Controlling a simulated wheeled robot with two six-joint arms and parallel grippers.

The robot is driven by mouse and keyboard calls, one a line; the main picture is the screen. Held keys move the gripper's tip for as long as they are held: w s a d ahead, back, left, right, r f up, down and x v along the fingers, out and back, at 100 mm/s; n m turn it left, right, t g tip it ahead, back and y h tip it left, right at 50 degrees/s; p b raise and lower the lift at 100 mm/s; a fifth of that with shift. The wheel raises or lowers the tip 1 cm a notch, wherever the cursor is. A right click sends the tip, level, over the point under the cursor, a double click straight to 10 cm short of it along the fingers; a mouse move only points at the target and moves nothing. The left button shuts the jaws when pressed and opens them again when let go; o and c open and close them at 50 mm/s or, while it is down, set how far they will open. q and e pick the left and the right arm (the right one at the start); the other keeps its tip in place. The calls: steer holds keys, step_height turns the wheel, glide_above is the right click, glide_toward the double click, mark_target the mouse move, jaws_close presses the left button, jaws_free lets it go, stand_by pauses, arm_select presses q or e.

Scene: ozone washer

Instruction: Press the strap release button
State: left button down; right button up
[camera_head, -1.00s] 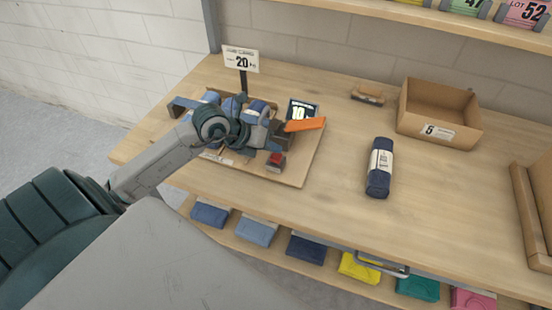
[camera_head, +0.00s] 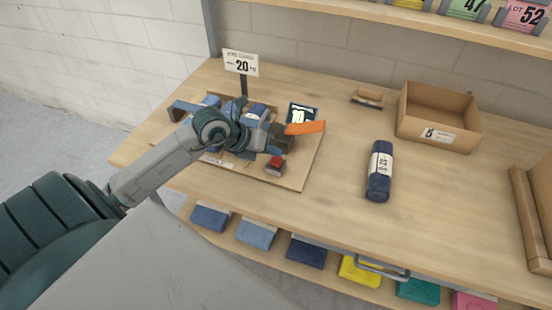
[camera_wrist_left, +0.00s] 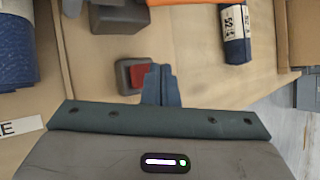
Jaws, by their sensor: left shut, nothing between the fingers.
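A small dark grey box with a red button (camera_head: 276,162) on top stands at the front right of the wooden board (camera_head: 292,181). It also shows in the left wrist view, where the red button (camera_wrist_left: 139,75) is just left of my fingers. My left gripper (camera_wrist_left: 161,72) is shut and empty, its tips beside the red button; I cannot tell whether they touch it. In the head view the left gripper (camera_head: 256,150) is over the board, left of the button, partly hidden by its own wrist. My right gripper is not in view.
An orange lever (camera_head: 305,127) on a dark clamp stands behind the button.

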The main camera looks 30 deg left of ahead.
mark_target(272, 161)
arm_select(q)
steer(key=shift+f, duration=0.1)
stand_by(0.8)
steer(key=shift+f+b, duration=0.35)
steer(key=shift+b, duration=0.05)
steer(key=shift+f+b, duration=0.55)
steer(key=shift+f, duration=0.1)
stand_by(0.6)
steer(key=shift+r, duration=0.1)
steer(key=shift+r+p, duration=0.8)
steer(key=shift+r, duration=0.2)
step_height(272, 161, up, 5)
steer(key=p, duration=0.3)
steer(key=shift+p, duration=0.35)
stand_by(0.5)
